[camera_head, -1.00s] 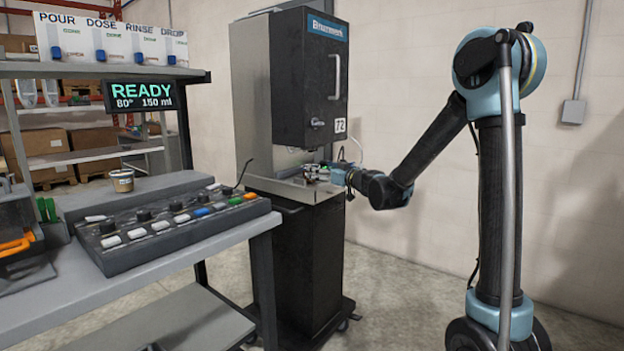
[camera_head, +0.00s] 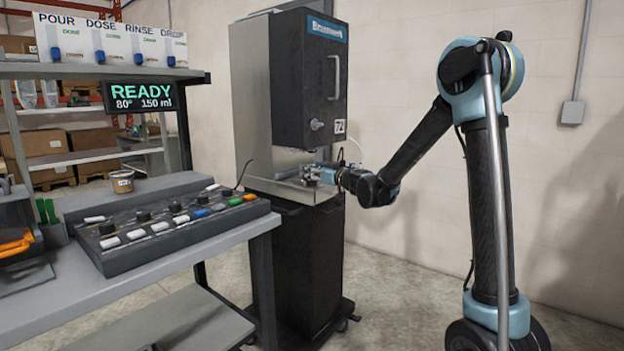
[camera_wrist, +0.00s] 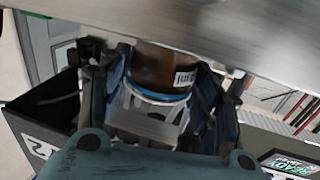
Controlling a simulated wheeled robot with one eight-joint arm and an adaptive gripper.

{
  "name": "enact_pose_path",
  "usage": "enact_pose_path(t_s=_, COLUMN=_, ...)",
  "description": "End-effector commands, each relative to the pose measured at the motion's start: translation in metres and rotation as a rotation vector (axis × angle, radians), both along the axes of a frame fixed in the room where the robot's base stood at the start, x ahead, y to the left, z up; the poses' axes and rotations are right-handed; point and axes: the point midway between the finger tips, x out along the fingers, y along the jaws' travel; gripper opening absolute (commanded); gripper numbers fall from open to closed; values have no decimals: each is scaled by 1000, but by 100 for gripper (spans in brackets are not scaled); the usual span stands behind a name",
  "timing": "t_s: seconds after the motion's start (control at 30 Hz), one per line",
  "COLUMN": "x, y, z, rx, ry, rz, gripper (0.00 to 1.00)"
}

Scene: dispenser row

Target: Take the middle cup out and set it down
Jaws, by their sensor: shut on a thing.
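My gripper (camera_head: 316,175) is at the tray of the tall black and grey dispenser machine (camera_head: 308,80), below its upper housing. In the wrist view my gripper (camera_wrist: 168,75) is shut on a brown cup (camera_wrist: 158,66) with a white printed label and a blue band. The fingers lie on both sides of it. A broad grey metal surface covers the top of the wrist view and hides the cup's far end. In the head view the cup is too small to make out. I cannot tell whether it touches the tray or whether other cups stand beside it.
A grey bench (camera_head: 190,259) stands at the left with a button panel (camera_head: 165,224), a small brown-and-white tub (camera_head: 121,182) and a READY display (camera_head: 143,95). Open floor lies right of the machine, before the wall.

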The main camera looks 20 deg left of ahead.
Motion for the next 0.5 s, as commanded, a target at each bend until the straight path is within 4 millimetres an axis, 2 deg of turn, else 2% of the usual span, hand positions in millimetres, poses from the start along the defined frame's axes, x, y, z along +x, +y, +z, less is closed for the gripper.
enact_pose_path(t_s=0.27, x=0, y=0, z=8, rx=0, ry=0, rz=0, gripper=25)
enact_pose_path(t_s=0.5, x=-1, y=-1, z=38, rx=0, ry=0, rz=0, gripper=25)
